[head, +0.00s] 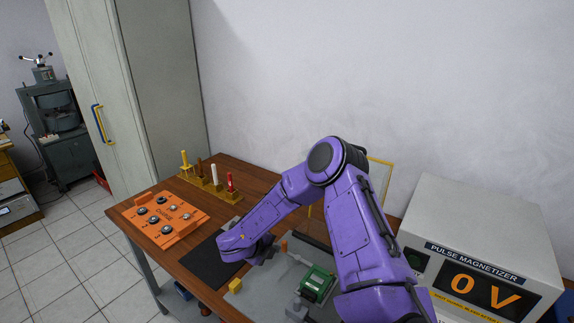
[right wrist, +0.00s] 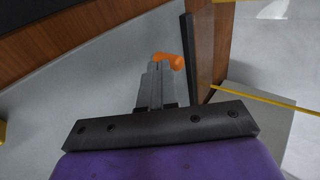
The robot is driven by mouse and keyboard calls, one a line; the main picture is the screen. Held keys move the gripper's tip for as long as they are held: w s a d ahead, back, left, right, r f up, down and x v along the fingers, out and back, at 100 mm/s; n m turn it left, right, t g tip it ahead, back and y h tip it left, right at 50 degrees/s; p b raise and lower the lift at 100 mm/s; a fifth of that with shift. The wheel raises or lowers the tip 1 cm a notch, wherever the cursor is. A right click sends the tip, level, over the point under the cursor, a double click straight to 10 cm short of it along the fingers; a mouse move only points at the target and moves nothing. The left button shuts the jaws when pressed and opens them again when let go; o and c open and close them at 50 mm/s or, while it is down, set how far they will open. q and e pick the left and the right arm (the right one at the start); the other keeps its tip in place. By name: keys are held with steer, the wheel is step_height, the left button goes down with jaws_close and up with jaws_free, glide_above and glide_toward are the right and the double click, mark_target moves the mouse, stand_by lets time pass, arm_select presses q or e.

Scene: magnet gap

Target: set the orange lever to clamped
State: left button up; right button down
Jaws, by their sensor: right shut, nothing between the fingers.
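The orange lever (right wrist: 172,60) shows in the right wrist view just beyond my fingertips, its rounded end bending to the right. In the head view a small upright orange piece (head: 284,246), seemingly the same lever, stands just right of my right gripper (head: 270,254). My right gripper, also in the right wrist view (right wrist: 158,68), is shut with nothing between its fingers. Its tips are at or very near the lever; I cannot tell if they touch. The lever's base is hidden behind the fingers. My left gripper is not in view.
A green block (head: 318,284) and a yellow block (head: 235,285) are on the grey plate. The pulse magnetizer (head: 478,260), reading 0 V, stands at the right.

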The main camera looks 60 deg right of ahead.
steer(key=p+v, duration=0.3)
steer(key=v, duration=0.5)
steer(key=shift+w+a+r, duration=0.2)
steer(key=shift+w+a, duration=0.05)
